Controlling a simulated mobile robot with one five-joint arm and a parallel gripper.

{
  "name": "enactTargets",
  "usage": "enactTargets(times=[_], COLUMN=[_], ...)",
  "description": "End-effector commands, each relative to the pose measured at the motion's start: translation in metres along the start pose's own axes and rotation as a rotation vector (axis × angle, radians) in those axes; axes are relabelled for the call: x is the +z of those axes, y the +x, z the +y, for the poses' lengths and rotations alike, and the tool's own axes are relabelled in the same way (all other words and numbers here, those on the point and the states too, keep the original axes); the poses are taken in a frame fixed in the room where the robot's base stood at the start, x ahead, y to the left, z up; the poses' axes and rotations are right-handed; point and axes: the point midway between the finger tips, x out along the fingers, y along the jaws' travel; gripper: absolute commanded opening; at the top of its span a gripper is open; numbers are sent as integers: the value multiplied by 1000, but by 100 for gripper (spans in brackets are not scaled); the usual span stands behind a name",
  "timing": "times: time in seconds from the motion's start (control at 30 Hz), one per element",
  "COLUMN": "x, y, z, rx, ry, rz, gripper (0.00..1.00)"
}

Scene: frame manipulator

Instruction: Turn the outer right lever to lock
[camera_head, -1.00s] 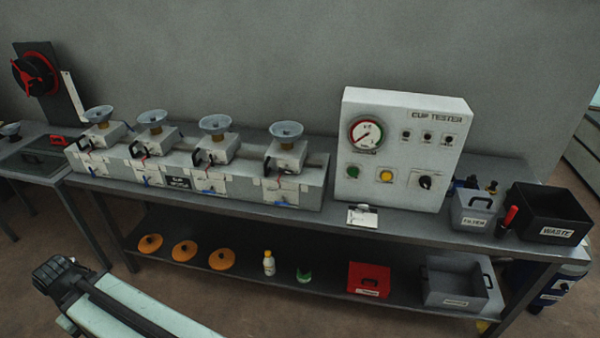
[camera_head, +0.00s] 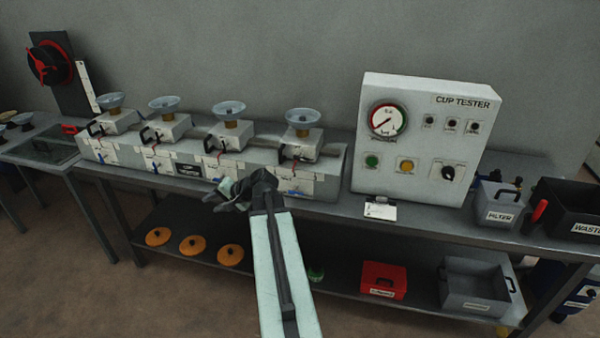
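Several grey cup stations stand in a row on the bench, each with a cup on top, a black handle and small red and blue levers on its front. The outer right station (camera_head: 303,145) has a red lever (camera_head: 284,160) and a blue lever (camera_head: 293,193) low on its front. My gripper (camera_head: 225,193) is in front of the bench, left of that blue lever in the picture. It appears apart from the levers, though depth is hard to judge.
The white cup tester panel (camera_head: 425,140) stands right of the stations, with a small white card (camera_head: 379,210) before it. A filter bin (camera_head: 498,206) and black waste bin (camera_head: 570,208) are at the right end. The lower shelf holds orange discs (camera_head: 194,246) and a red box (camera_head: 384,280).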

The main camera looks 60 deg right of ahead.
Motion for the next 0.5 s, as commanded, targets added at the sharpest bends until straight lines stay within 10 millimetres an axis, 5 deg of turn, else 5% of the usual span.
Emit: enactTargets(times=[0.03,0.1,0.2,0.33,0.5], x=[-49,-109,-171,-214,-228], y=[-24,-71,-140,-206,-235], z=[32,62,102,139,152], rx=[-66,-169,-294,-404,-449], ry=[105,243,398,519,564], rz=[107,252,426,571,628], gripper=[37,37,37,37,37])
